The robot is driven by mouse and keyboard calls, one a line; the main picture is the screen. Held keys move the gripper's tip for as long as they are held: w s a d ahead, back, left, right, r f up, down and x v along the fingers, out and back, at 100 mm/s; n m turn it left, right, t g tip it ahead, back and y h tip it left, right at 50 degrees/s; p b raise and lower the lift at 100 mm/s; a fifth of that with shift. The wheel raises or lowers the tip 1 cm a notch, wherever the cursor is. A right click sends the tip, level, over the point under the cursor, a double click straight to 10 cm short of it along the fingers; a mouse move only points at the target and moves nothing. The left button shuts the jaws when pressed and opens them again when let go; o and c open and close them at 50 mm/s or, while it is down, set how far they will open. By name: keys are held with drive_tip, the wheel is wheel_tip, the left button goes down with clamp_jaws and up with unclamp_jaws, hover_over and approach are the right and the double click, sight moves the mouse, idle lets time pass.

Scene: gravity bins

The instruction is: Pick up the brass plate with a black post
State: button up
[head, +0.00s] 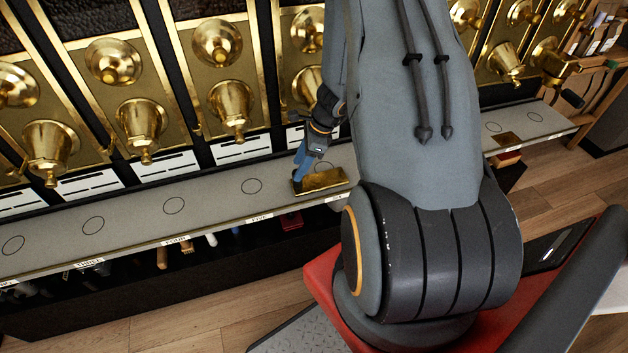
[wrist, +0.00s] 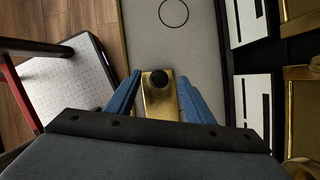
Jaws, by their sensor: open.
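The brass plate (head: 325,181) lies on the grey shelf below the row of brass dispensers, just left of my arm. In the wrist view the plate (wrist: 158,107) shows between my fingers, with its round black post (wrist: 159,79) seen from above near the plate's far end. In the head view the post is hidden by my gripper. My gripper (wrist: 160,84) is open, with one blue finger on each side of the plate and post. In the head view its blue fingertips (head: 300,168) are at the plate's left end. I cannot tell whether they touch it.
The grey shelf (head: 215,204) carries several printed circles and is otherwise clear to the left. Brass dispensers (head: 230,105) and white label cards (head: 241,149) stand close behind it. A second brass plate (head: 508,139) lies farther right. Tools hang in the dark space under the shelf.

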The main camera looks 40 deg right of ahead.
drive_tip(key=shift+p+x, duration=0.4)
drive_tip(key=shift+x, duration=1.55)
drive_tip(key=shift+s, duration=0.1)
clamp_jaws()
